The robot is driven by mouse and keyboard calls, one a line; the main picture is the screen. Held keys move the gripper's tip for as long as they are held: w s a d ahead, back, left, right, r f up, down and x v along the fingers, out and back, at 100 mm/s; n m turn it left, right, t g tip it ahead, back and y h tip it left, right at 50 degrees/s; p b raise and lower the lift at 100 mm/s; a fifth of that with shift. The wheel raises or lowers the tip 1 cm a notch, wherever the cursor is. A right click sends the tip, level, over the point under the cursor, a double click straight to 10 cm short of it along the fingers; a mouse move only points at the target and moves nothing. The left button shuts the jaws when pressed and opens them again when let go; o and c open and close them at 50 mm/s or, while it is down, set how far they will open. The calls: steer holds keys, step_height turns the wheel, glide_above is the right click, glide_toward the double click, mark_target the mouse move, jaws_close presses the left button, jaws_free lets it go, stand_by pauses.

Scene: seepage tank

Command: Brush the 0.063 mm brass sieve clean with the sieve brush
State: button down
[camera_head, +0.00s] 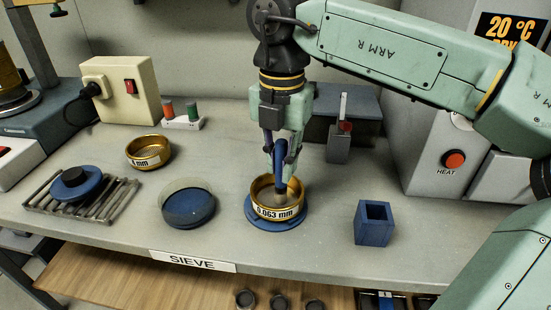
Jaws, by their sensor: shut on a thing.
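The 0.063 mm brass sieve (277,211) stands upright on a round blue base (262,224) near the bench's front edge, its label facing the camera. My gripper (281,160) points down above it and is shut on the blue handle of the sieve brush (281,174). The brush's lower end reaches inside the sieve's rim. The front wall hides part of the sieve's mesh, so I cannot tell whether the bristles touch it.
A blue square holder (374,223) stands to the right. A round blue dish with a clear rim (188,207), another brass sieve (149,151) and a metal rack (82,194) are to the left. A grey block with a red part (339,142) stands behind. Bare bench lies between them.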

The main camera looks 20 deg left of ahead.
steer(key=shift+w+d, duration=0.1)
steer(key=shift+d, duration=0.5)
steer(key=shift+a, duration=0.1)
steer(key=shift+s+a, duration=0.2)
steer(key=shift+a, duration=0.9)
steer(key=shift+a, duration=0.15)
steer(key=shift+s+a, duration=0.25)
steer(key=shift+a, duration=0.75)
step_height(320, 180, up, 7)
steer(key=p, duration=0.6)
